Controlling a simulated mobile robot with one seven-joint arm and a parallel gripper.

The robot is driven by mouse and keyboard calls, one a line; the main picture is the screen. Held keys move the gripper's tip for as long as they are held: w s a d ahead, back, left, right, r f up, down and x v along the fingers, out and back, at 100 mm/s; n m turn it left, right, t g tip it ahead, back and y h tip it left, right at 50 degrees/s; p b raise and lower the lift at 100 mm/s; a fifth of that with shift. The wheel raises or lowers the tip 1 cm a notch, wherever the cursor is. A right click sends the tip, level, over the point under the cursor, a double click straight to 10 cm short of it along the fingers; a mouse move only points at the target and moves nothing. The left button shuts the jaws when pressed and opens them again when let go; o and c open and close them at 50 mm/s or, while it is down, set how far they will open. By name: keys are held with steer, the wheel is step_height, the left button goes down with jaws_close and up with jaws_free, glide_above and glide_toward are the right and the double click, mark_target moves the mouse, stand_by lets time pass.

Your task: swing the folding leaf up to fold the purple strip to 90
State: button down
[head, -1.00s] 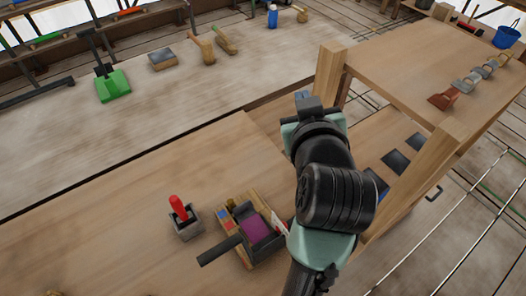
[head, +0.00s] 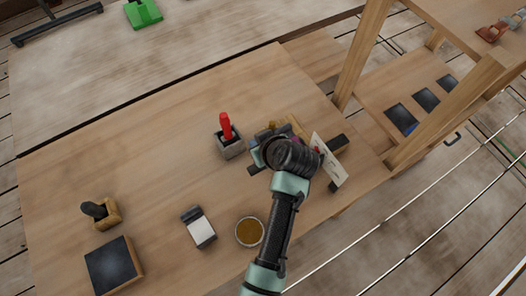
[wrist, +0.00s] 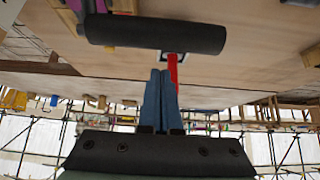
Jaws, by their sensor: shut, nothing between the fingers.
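The folding device stands on the wooden bench and is mostly hidden behind my arm in the head view; part of its wooden base (head: 293,124) shows. The purple strip is not clearly visible there. A thick dark bar (wrist: 155,34), which looks like the leaf's handle, crosses the top of the wrist view. A short dark end (head: 253,170) pokes out left of my arm in the head view. My gripper (wrist: 161,75) is shut and empty, its blue fingertips just below the bar in the picture. I cannot tell whether they touch it. The leaf's angle is hidden.
A red-handled tool in a grey holder (head: 229,145) stands left of the device. A white card (head: 328,160) stands to its right. A tin (head: 249,231), a small white-faced block (head: 199,228) and a dark pad (head: 113,265) lie nearer. The bench's left middle is clear.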

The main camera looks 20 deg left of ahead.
steer(key=s+d+p, duration=0.2)
steer(key=shift+s+d+f, duration=0.1)
steer(key=shift+d+f, duration=0.25)
steer(key=shift+s+d+r+p, duration=0.35)
steer(key=shift+s+d, duration=0.1)
steer(key=shift+d, duration=0.15)
steer(key=shift+s+d, duration=0.15)
steer(key=shift+s, duration=0.05)
steer(key=shift+w, duration=0.1)
